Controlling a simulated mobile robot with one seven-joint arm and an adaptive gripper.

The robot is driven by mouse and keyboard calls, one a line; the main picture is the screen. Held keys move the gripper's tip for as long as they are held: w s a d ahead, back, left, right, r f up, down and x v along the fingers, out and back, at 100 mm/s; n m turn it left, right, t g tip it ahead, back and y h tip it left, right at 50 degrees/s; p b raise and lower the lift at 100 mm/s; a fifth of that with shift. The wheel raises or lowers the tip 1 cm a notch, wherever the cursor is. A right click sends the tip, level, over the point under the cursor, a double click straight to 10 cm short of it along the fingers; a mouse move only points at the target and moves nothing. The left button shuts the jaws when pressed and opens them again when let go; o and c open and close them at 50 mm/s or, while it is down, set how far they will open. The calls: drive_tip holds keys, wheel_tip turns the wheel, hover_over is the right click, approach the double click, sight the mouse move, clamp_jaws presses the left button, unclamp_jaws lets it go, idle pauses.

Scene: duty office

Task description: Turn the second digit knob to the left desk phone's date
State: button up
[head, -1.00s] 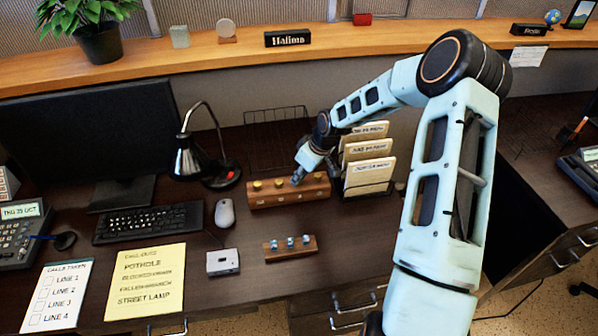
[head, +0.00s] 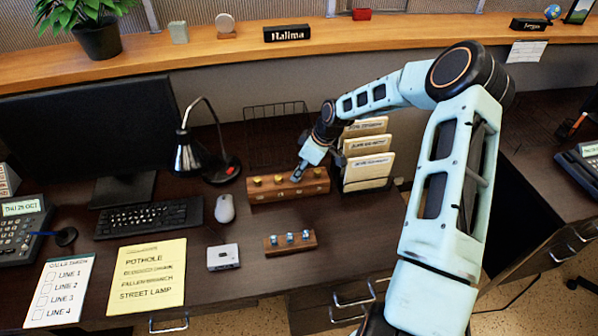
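The left desk phone (head: 22,226) stands at the far left; its small lit display (head: 21,207) appears to read THU 25 OCT. A long wooden block (head: 270,197) with several brass knobs and small pale windows on its front stands in the middle of the desk. A brass knob (head: 279,180) shows left of my gripper, and another knob (head: 257,181) is farther left. My gripper (head: 297,176) points down at the block's right half, at or just above a knob there. Its fingers are too small to tell open from shut, and contact is unclear. The digits are unreadable.
A smaller wooden block (head: 290,249) with silver-blue knobs lies in front. A file rack (head: 367,160) stands close to the right of my gripper. A desk lamp (head: 188,157), mouse (head: 225,209), small grey box (head: 223,257) and keyboard (head: 150,217) are to the left.

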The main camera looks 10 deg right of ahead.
drive_tip(key=o, duration=0.5)
drive_tip(key=shift+c, duration=0.2)
drive_tip(key=v, duration=1.2)
